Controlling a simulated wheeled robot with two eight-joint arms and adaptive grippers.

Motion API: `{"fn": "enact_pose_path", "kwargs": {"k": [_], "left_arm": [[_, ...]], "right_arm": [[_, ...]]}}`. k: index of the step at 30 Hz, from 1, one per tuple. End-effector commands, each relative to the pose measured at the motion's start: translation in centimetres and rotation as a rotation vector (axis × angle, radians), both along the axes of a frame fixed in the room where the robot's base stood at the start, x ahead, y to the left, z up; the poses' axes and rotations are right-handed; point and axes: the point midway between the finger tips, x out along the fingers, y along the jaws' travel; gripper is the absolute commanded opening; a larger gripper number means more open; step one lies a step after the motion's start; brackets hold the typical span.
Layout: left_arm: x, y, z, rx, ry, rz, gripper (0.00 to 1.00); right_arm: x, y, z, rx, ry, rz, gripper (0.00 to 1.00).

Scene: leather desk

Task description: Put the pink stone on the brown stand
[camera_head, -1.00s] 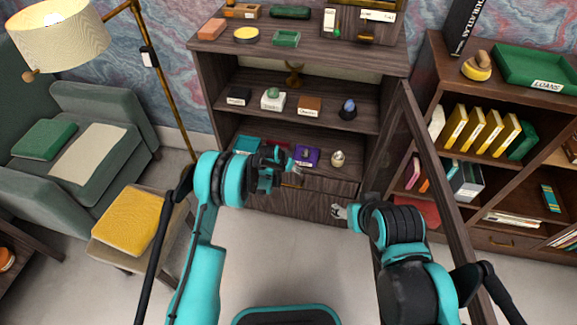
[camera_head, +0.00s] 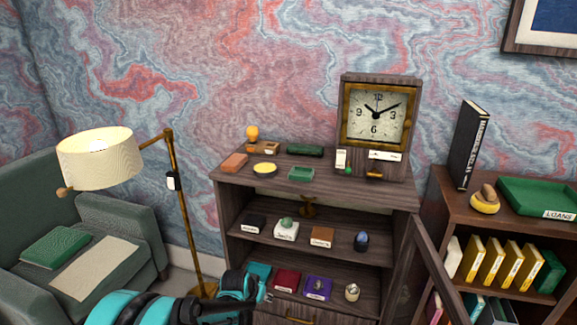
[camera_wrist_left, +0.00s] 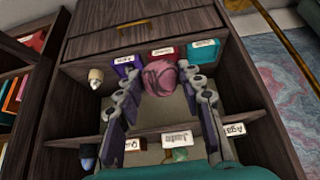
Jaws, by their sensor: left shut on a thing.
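The pink stone (camera_wrist_left: 160,79) sits between the fingertips of my left gripper (camera_wrist_left: 161,84) in the left wrist view, which looks upside down. The gripper is shut on it, in front of the lower shelf. In the head view my left gripper (camera_head: 262,288) is at the lower shelf's left end; I cannot make out the stone there. The brown stand (camera_head: 322,234) is on the middle shelf, labelled and bare on top, above and to the right of the gripper. It also shows, partly hidden by a finger, in the left wrist view (camera_wrist_left: 135,144). My right gripper is out of view.
A white stand with a green stone (camera_head: 286,234) is left of the brown stand; a dark blue stone (camera_head: 361,241) is to its right. Red (camera_head: 287,281) and purple (camera_head: 318,289) stands are on the lower shelf. An open door (camera_head: 432,262) stands at the right.

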Motion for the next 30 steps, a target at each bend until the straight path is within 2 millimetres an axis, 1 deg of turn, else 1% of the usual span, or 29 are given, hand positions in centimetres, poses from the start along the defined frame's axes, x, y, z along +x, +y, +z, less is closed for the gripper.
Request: {"fn": "enact_pose_path", "kwargs": {"k": [1, 3, 6, 9, 12, 16, 23, 26, 30], "left_arm": [[-1.6, 1.4, 1.2, 0.0, -0.001, 0.037, 0.06], [-3.7, 3.1, 2.5, 0.0, -0.002, 0.088, 0.06], [-6.5, 5.2, 3.9, -0.001, -0.006, 0.154, 0.06], [-9.0, 6.8, 4.8, -0.001, -0.009, 0.207, 0.06], [-10.7, 7.8, 5.3, -0.002, -0.012, 0.244, 0.06], [-11.9, 8.5, 5.6, -0.001, -0.014, 0.268, 0.06], [-12.1, 8.6, 5.7, -0.002, -0.014, 0.275, 0.06], [-12.1, 8.6, 5.7, -0.001, -0.014, 0.274, 0.06], [-12.0, 8.6, 5.7, -0.002, -0.014, 0.273, 0.06]], "right_arm": [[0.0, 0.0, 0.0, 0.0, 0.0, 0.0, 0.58], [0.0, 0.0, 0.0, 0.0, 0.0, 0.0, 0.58], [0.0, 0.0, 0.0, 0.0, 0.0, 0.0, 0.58], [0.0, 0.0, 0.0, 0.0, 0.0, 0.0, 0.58], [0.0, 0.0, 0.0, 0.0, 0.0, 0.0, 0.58], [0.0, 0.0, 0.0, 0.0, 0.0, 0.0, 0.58], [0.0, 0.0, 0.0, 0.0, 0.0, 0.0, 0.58], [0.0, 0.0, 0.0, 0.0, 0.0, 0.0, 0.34], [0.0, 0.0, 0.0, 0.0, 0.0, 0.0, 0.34]]}}
